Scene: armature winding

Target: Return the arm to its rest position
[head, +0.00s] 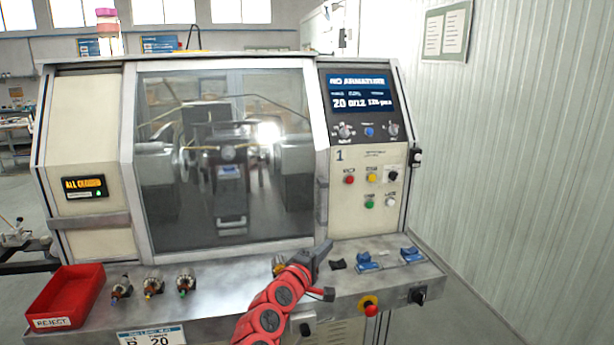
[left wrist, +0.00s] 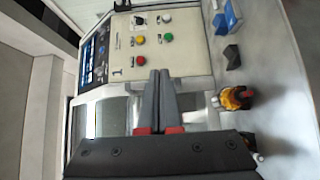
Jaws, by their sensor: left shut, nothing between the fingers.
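My left arm (head: 268,312) is red and reaches up from the bottom edge over the front ledge of the winding machine. My left gripper (head: 324,247) is shut and empty, held in front of the machine near the right edge of its window. In the left wrist view the two dark fingers (left wrist: 160,75) lie together, pointing at the machine's control panel, with nothing between them. An armature (head: 278,264) on the ledge is partly hidden behind my arm; it shows beside the fingers in the left wrist view (left wrist: 235,98). My right gripper is not in view.
The machine window (head: 225,160) is closed, and its screen (head: 361,95) reads "NO ARMATURE". Several armatures (head: 153,286) stand on the ledge beside a red reject bin (head: 65,298). Blue blocks (head: 367,262) and a red stop button (head: 370,309) are at the right.

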